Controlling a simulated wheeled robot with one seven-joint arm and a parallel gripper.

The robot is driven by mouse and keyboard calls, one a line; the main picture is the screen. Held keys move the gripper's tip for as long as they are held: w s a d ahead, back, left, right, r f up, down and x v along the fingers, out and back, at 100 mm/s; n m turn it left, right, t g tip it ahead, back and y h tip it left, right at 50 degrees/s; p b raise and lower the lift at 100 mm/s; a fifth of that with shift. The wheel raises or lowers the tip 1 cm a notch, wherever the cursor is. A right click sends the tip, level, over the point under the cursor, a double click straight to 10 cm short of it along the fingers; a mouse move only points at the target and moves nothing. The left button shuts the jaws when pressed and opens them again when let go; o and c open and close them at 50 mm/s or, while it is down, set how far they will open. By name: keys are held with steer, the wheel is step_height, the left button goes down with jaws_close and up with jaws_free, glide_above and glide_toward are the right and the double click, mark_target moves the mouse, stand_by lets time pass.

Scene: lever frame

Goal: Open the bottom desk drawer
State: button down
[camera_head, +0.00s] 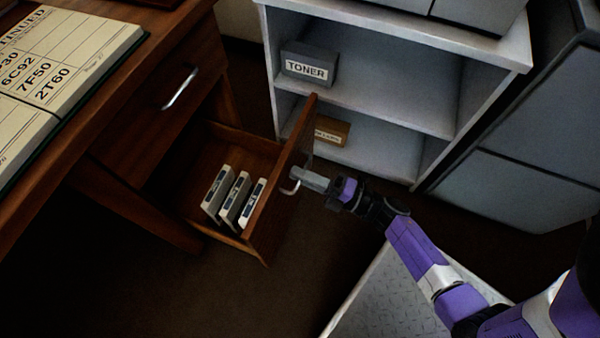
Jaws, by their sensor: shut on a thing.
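The bottom desk drawer (271,202) is pulled well out of the wooden desk (62,190), so its inside shows. Three pale cartridge-like items (220,195) with dark labels stand tilted inside it. Its metal handle (291,188) is on the outer face, partly hidden by my gripper. My gripper (303,178) is at that face, shut on the handle. The upper drawer (170,110) with its own silver handle (180,88) is shut.
A grey shelf unit (400,30) stands behind the drawer, holding a box marked TONER (308,64) and a brown box (332,130) below. A grey cabinet (515,150) is at the right. An open book (60,50) lies on the desk. Dark floor is clear in front.

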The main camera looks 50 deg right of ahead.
steer(key=c, duration=1.8)
jaws_free()
steer(key=shift+o, duration=0.2)
steer(key=v, duration=0.7)
steer(key=shift+s+p, duration=0.3)
steer(key=shift+s, duration=0.1)
steer(key=shift+d+f, duration=0.15)
